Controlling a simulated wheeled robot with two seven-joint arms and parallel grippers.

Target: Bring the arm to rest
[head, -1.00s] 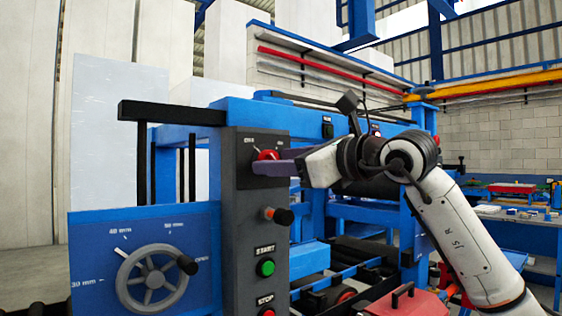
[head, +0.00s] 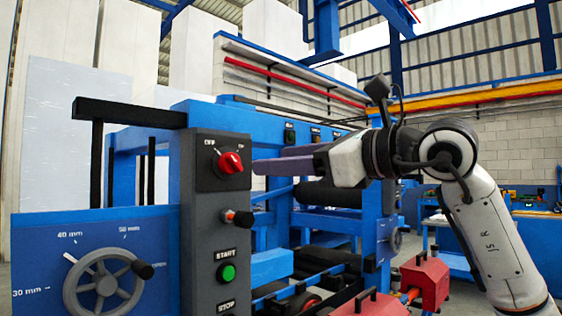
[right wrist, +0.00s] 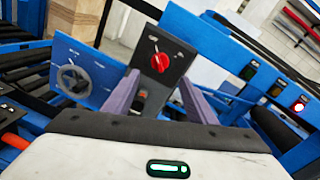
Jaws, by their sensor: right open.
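My right gripper (head: 256,167) is in the head view, its purple fingers pointing left toward the grey control panel (head: 208,262). The fingertips are a little to the right of the red rotary knob (head: 231,162) and apart from it. In the right wrist view the two fingers of this gripper (right wrist: 158,88) stand apart with nothing between them, and the red knob (right wrist: 160,63) shows ahead of them. The knob sits between two labels, its white mark toward the upper right. My left gripper is not in view.
Below the knob are a black-tipped lever (head: 240,218), a green START button (head: 227,272) and a STOP label. A grey handwheel (head: 103,284) is on the blue plate at left. Blue machine frame and rollers lie behind the gripper; red blocks (head: 424,284) stand below the arm.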

